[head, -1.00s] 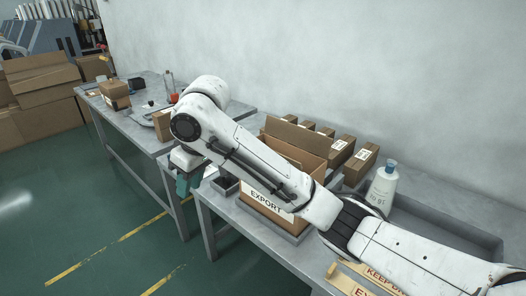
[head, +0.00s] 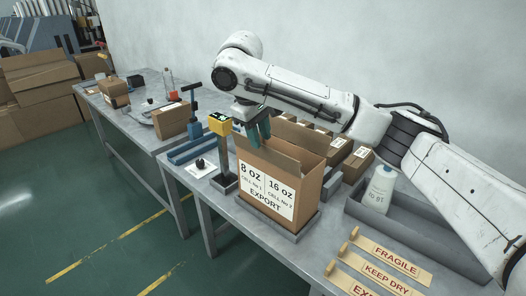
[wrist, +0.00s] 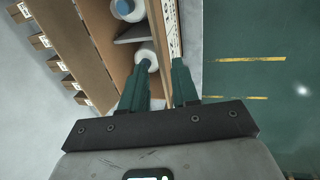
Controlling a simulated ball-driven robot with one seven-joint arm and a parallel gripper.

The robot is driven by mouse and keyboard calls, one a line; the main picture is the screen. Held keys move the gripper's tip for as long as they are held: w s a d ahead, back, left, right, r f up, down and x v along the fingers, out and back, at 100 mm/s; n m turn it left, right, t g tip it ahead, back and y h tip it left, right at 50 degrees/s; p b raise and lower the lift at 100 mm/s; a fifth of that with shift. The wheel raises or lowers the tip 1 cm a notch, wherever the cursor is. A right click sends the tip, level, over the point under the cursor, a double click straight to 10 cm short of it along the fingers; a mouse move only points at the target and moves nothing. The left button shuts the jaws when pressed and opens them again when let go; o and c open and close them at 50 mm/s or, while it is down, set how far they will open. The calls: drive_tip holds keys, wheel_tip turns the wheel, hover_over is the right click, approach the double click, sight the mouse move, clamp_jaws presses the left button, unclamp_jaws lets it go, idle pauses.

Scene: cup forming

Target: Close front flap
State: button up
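The cardboard box (head: 311,190) stands upright on the bench, its front label reading 8 OZ, 16 OZ and EXPORT. A brown panel, apparently the front flap (head: 268,156), rises along the label side's top edge. My gripper (head: 258,138) points down at the box's left end. In the wrist view the green fingers (wrist: 160,90) are apart, one on the inner side and one on the label side of the front panel (wrist: 162,28). I cannot tell whether they touch it.
A yellow-topped post (head: 220,124) stands close left of the box. Wooden signs (head: 388,262) lie in front. Small boxes (head: 357,165) stand behind, near the wall.

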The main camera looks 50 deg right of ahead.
sight(263, 152)
drive_tip(key=x, duration=0.5)
drive_tip(key=shift+d+f, duration=0.1)
drive_tip(key=shift+f, duration=0.2)
clamp_jaws()
